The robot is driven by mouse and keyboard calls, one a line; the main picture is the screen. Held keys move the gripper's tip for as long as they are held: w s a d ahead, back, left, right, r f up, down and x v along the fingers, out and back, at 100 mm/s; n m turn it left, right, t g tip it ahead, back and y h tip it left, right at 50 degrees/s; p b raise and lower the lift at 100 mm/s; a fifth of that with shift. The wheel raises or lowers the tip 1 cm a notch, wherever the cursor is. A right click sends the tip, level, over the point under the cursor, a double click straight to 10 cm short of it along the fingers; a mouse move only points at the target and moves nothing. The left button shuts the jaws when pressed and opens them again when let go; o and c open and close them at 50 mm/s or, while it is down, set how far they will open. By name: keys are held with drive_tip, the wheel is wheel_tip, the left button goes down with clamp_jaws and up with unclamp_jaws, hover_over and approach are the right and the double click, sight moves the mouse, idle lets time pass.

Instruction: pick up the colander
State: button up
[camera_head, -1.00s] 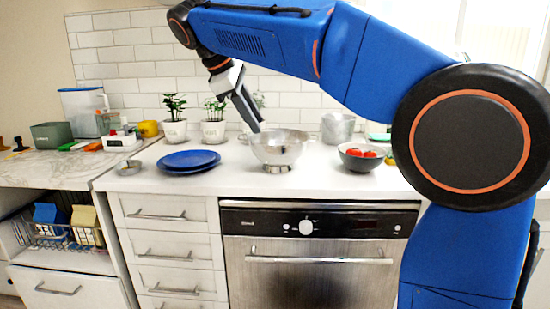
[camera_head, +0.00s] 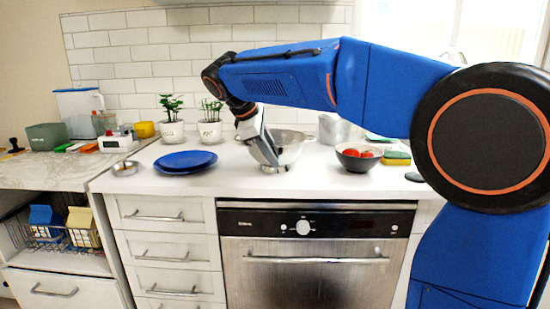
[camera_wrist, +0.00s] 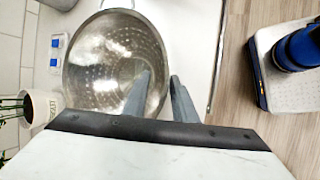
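The metal colander (camera_head: 291,149) stands upright on the white counter above the oven, partly hidden by my gripper in the head view. In the wrist view the colander (camera_wrist: 100,65) fills the left middle, its perforated bowl facing the camera. My gripper (camera_head: 271,163) points down at the colander's near side in the head view. In the wrist view my gripper (camera_wrist: 160,75) is open, with a gap between its fingers. One finger overlaps the bowl's interior and the other lies outside the rim, which runs between them. Whether either finger touches the rim cannot be told.
Blue plates (camera_head: 186,161) lie left of the colander. A bowl with red items (camera_head: 358,164) and a sponge (camera_head: 397,161) are to the right. A metal pot (camera_head: 333,129) and potted plants (camera_head: 210,130) stand behind. The counter's front strip is clear.

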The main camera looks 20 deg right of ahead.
drive_tip(key=shift+x, duration=0.8)
clamp_jaws()
drive_tip(key=shift+r, duration=0.15)
